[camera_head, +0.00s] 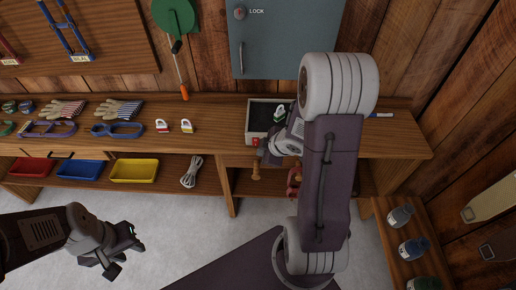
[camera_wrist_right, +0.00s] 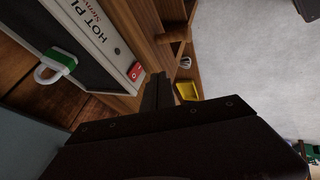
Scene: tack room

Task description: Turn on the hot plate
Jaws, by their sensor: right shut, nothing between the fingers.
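The hot plate (camera_head: 258,117) is a pale-edged box with a dark top on the wooden bench. In the right wrist view, its white front panel (camera_wrist_right: 92,32) carries the partly visible words "HOT PL". A red switch (camera_wrist_right: 135,72) sits at the end of that panel; it also shows in the head view (camera_head: 256,142). My right gripper (camera_wrist_right: 158,85) is shut and empty, its tips close beside the switch; I cannot tell whether they touch. A green padlock (camera_head: 279,114) lies on the hot plate's top. My left gripper (camera_head: 124,254) is open and empty above the floor.
Red and yellow padlocks (camera_head: 174,126), gloves (camera_head: 120,110) and straps lie on the bench to the left. Red, blue and yellow trays (camera_head: 134,170) stand on the shelf below. A grey cabinet (camera_head: 283,45) hangs behind the hot plate. My right arm hides the bench right of it.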

